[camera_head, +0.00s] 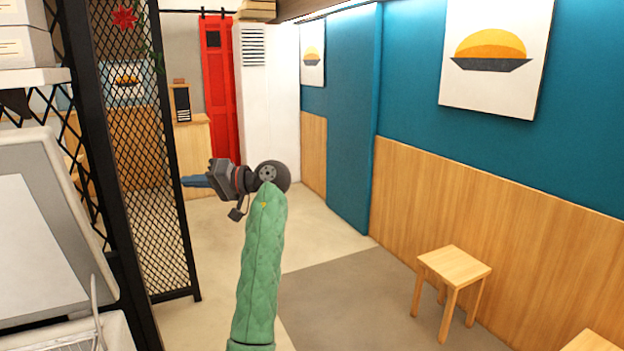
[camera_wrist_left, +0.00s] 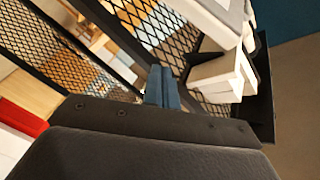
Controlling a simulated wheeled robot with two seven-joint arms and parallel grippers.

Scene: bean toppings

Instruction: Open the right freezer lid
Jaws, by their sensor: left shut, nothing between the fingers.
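A pale grey framed panel (camera_head: 45,215) stands tilted up at the left edge of the head view, above a white body (camera_head: 115,335) with a wire part at the bottom corner. It looks like a raised freezer lid, but most of the unit is cut off, and I cannot tell which lid it is. My left gripper (camera_head: 194,181) is in the middle of the head view, pointing left, in free air in front of the mesh partition and apart from the panel. Its blue fingers are together and empty, also in the left wrist view (camera_wrist_left: 161,88). My right gripper is out of view.
A black mesh partition (camera_head: 140,150) stands behind the panel, left of my left gripper. White boxes (camera_wrist_left: 222,78) sit on a dark shelf in the left wrist view. A wooden stool (camera_head: 454,266) stands at the right. The floor (camera_head: 340,300) between is clear.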

